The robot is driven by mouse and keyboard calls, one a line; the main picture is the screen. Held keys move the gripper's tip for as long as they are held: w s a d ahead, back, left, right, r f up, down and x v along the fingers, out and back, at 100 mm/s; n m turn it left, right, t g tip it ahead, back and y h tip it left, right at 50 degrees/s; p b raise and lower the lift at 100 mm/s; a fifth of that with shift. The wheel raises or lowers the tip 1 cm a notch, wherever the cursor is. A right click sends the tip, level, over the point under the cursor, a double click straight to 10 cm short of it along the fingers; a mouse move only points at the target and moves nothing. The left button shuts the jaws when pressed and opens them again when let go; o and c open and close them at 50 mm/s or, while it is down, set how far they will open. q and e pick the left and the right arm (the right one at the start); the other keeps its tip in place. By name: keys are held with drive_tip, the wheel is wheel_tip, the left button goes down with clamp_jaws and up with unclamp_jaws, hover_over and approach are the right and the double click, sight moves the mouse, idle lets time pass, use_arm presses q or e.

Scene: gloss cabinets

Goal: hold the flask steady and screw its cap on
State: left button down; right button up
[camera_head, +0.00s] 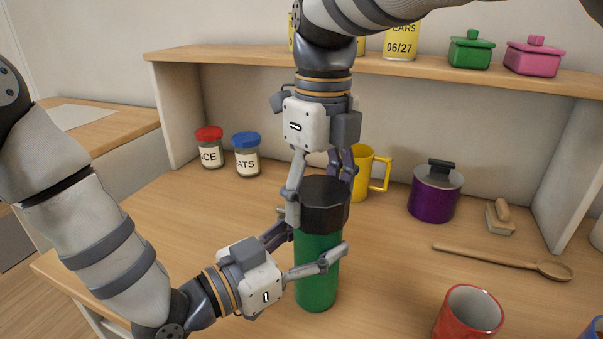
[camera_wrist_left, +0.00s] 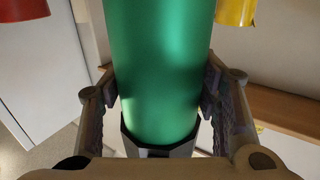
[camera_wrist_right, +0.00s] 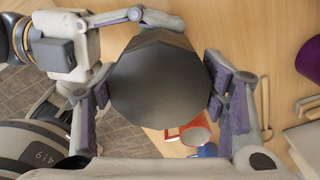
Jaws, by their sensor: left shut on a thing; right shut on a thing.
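The green flask (camera_head: 317,275) stands upright on the wooden counter, and its body fills the middle of the left wrist view (camera_wrist_left: 160,60). The black faceted cap (camera_head: 325,205) sits on top of the flask; the right wrist view shows it from above (camera_wrist_right: 160,80). I cannot tell how tightly it sits. My left gripper (camera_head: 306,256) is shut on the flask body from the side, with a finger on either side. My right gripper (camera_head: 322,190) comes down from above and is shut on the cap. The flask's neck is hidden under the cap.
A red mug (camera_head: 468,315) stands at the front right. A yellow mug (camera_head: 364,172), a purple pot (camera_head: 434,193), a brush (camera_head: 499,218) and a wooden spoon (camera_head: 505,261) lie behind and right. Jars with red (camera_head: 209,150) and blue (camera_head: 246,155) lids stand back left, under a shelf (camera_head: 230,55).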

drive_tip(key=shift+r+m, duration=0.15)
drive_tip(key=shift+m, duration=0.65)
drive_tip(key=o, duration=1.1)
drive_tip(key=shift+c, duration=0.2)
drive_tip(key=shift+r, duration=2.3)
drive_tip(key=shift+a, duration=0.1)
